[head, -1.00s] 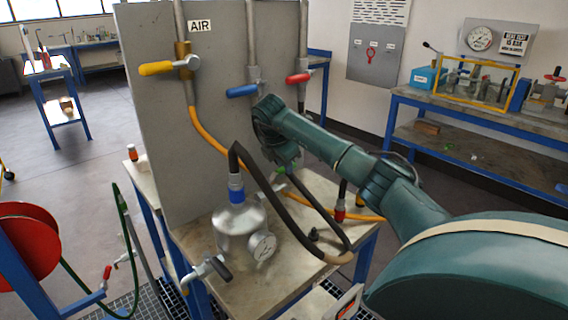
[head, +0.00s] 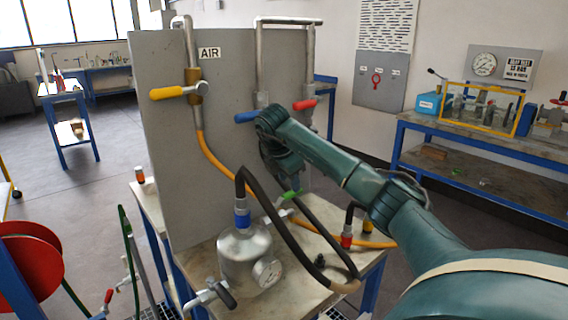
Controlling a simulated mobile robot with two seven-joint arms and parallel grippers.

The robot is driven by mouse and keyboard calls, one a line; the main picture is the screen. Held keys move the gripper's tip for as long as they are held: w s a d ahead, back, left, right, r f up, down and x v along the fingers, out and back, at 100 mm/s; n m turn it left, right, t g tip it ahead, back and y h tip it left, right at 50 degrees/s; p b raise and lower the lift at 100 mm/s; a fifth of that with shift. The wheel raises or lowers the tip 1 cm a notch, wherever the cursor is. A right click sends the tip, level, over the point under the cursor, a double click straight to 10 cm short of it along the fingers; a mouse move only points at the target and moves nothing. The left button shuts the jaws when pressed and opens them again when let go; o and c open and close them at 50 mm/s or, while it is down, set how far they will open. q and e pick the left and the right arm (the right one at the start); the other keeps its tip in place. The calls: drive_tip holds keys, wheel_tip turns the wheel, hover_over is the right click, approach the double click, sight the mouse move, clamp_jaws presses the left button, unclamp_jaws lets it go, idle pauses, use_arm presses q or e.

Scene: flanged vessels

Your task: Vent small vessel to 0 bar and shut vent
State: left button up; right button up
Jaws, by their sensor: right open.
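The small vessel (head: 243,250), a silver metal pot, stands on the bench in front of the grey panel. A round gauge (head: 267,273) is on its front; its reading is too small to tell. A valve with a black handle (head: 226,293) sticks out at its lower left. A blue coupling (head: 242,217) on its top joins a black hose (head: 270,205). My left gripper is not in view.
The panel (head: 170,130) carries yellow (head: 170,93), blue (head: 246,117) and red (head: 304,104) valve handles and an AIR sign. A red-ended hose fitting (head: 347,240) stands at the bench's right. A red hose reel (head: 30,270) is at lower left. Open floor lies left of the panel.

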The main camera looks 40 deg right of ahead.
drive_tip(key=v, duration=0.8)
drive_tip(key=shift+r+b, duration=0.3)
drive_tip(key=shift+s+a, duration=0.1)
drive_tip(key=shift+a, duration=0.05)
